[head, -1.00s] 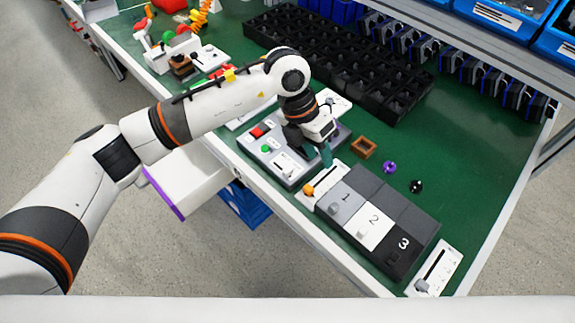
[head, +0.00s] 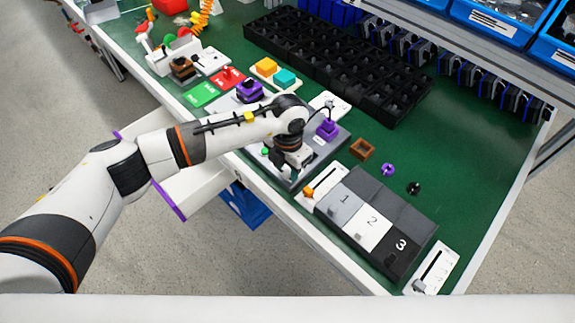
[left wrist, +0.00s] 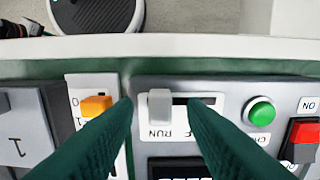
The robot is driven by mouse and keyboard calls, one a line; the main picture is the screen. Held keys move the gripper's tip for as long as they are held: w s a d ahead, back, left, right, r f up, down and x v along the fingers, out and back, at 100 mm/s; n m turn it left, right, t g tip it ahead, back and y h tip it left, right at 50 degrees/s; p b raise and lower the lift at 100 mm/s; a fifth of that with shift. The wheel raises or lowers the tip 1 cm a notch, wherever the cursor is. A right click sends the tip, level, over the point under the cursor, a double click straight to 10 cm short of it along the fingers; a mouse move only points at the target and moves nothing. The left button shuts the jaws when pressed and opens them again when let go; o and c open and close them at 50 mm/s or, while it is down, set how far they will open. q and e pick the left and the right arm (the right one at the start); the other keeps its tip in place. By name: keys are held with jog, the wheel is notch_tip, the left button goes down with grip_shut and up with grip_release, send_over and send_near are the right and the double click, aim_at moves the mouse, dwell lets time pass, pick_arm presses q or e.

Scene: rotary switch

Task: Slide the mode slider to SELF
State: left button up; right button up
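The mode slider's grey knob (left wrist: 160,104) stands at the left end of a dark slot on a white plate in the left wrist view. RUN is printed below the knob; an F shows beside it, and the rest of that word is hidden by a finger. My left gripper (left wrist: 161,112) is open, its green fingers on both sides of the knob, apparently with gaps. In the head view my left gripper (head: 286,168) is over the grey control panel (head: 338,142) and hides the slider. My right gripper is not in view.
A green button (left wrist: 259,112) and red rocker switch (left wrist: 302,140) sit right of the slider in the wrist view. An orange-knobbed slider (left wrist: 97,106) is on its left. A purple knob (head: 327,130) rises from the panel. Numbered blocks (head: 372,228) stand to the right.

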pick_arm(q)
jog(key=shift+f, duration=0.35)
grip_shut()
jog(key=w+a+b, duration=0.2)
jog(key=w+a, duration=0.1)
jog(key=shift+a+f+b, duration=0.1)
jog(key=shift+b, duration=0.2)
jog(key=shift+r, duration=0.2)
grip_release()
jog(key=shift+w+a, duration=0.1)
